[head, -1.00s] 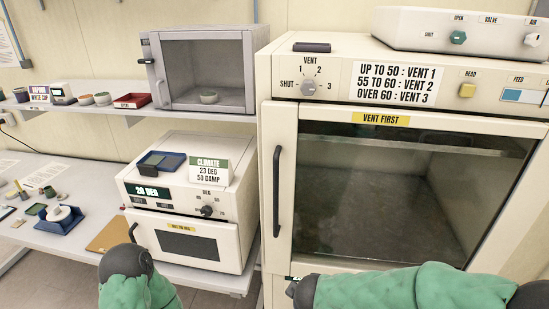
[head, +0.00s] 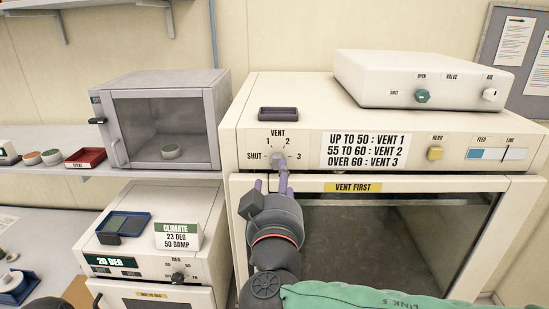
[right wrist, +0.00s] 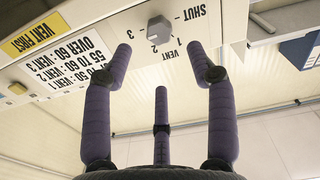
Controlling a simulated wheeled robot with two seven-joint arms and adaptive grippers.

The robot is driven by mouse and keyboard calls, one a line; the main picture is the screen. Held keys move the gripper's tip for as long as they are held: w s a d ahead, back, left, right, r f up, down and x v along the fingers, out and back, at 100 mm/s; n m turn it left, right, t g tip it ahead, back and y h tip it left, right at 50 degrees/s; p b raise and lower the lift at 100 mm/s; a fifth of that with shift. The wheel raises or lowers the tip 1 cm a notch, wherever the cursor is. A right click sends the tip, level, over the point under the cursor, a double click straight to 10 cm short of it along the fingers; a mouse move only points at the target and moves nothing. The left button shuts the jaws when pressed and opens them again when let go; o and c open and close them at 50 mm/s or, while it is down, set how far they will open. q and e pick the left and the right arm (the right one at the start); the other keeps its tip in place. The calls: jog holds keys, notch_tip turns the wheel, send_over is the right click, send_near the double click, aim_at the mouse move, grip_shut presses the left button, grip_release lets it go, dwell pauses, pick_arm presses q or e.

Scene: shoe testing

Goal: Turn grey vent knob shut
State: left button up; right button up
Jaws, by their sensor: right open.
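The grey vent knob (head: 278,158) is on the cream oven's front panel, among the marks SHUT, 1, 2 and 3. I cannot tell which mark it points to. My right gripper (head: 271,181) is just below and in front of it, its purple fingers pointing up at the panel. In the right wrist view, upside down, the knob (right wrist: 159,30) is beyond the spread fingers of the open gripper (right wrist: 160,58), with nothing between them. Contact with the knob is not visible.
The oven door with its VENT FIRST label (head: 353,187) is below the panel. A white valve box (head: 430,75) and a small dark tray (head: 278,114) are on top of the oven. A grey glass-fronted cabinet (head: 165,120) and the climate box (head: 150,250) stand at left.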

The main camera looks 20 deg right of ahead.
aim_at(277, 163)
jog(key=p+x, duration=0.2)
jog(key=x, duration=0.5)
jog(key=shift+w+d, duration=0.1)
jog(key=shift+w, duration=0.3)
jog(key=shift+w+d+f+p, duration=0.15)
jog(key=shift+w+p, duration=0.25)
jog(key=shift+w, duration=0.15)
jog(key=shift+s, duration=0.1)
jog(key=c, duration=1.1)
